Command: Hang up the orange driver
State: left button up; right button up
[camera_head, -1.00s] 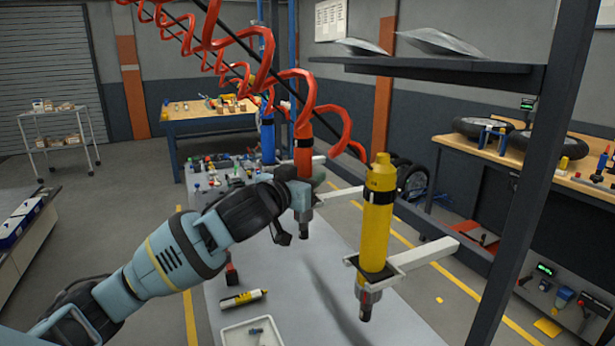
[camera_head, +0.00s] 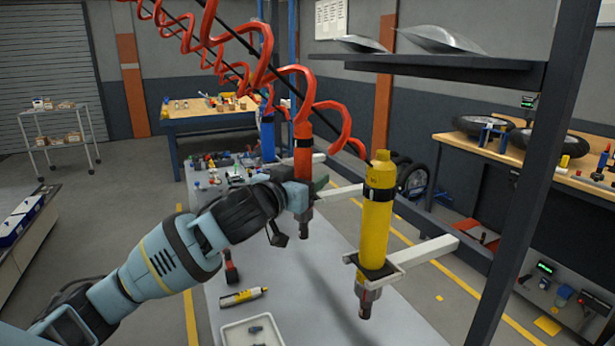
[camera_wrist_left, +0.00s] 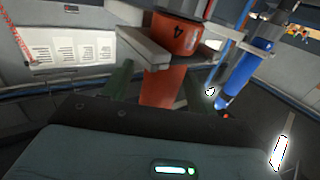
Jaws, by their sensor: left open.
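The orange driver (camera_head: 303,150) hangs upright below a red coiled hose (camera_head: 262,75), at a pale fork bracket (camera_head: 343,192). In the left wrist view the orange driver (camera_wrist_left: 160,88) stands between the bracket's prongs (camera_wrist_left: 143,46). My left gripper (camera_head: 310,190) is at the driver's lower part, with its fingers open on either side of it; the left wrist view shows the open fingers (camera_wrist_left: 157,88) too. The gripper hides part of the driver's lower body in the head view. My right gripper is not in view.
A yellow driver (camera_head: 376,215) hangs in a nearer bracket (camera_head: 425,252) to the right. A blue driver (camera_head: 268,138) hangs behind. Below is a grey bench with a white tray (camera_head: 232,335) and a yellow marker-like item (camera_head: 243,297). A dark post (camera_head: 540,170) stands at right.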

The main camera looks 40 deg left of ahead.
pick_arm(q)
jog(key=s, duration=0.7)
jog(key=shift+d+r+b, duration=0.15)
jog(key=shift+d+b, duration=0.15)
jog(key=shift+d, duration=0.1)
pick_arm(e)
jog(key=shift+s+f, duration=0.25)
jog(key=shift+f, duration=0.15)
pick_arm(q)
jog(key=shift+w, duration=0.1)
